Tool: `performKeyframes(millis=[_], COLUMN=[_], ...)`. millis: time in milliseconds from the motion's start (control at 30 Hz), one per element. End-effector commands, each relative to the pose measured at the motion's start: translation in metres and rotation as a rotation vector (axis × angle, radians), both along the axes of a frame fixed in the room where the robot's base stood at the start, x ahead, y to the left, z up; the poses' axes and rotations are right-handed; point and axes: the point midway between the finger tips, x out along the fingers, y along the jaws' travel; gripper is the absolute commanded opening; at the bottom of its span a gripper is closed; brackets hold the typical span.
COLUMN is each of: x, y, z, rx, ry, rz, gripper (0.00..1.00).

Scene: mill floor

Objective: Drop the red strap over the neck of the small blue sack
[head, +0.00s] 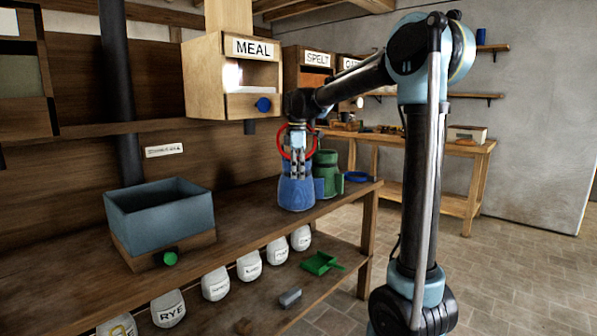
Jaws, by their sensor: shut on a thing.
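The red strap (280,145) is a thin ring that shows around my gripper (297,172), tilted up towards the camera. My gripper points down and is shut on the strap; the exact grip point is hard to make out. The small blue sack (296,195) stands upright on the bench directly below and behind the fingers in this view. The fingers overlap the sack's neck, which is mostly hidden. The strap appears above the sack's body; I cannot tell whether it touches the neck.
A green sack (328,178) stands close to the right of the blue one. A blue ring (356,177) lies on the bench (240,215) beyond it. The MEAL bin (203,75) hangs at upper left. A blue-grey hopper (155,222) stands left. Bare bench lies between hopper and sack.

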Motion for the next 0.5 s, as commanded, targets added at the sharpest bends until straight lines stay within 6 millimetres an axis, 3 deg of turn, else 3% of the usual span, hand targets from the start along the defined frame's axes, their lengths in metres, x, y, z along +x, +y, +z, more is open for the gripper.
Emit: performKeyframes(millis=[367,400,500], x=[0.0030,0.0027,-0.0005], y=[-0.0007,-0.0006,-0.0010], z=[-0.0063,-0.0062,-0.0032], rx=[0.001,0.001,0.001], ry=[0.007,0.006,0.002], rz=[-0.001,-0.001,-0.002], gripper=[0.18,0.73,0.96])
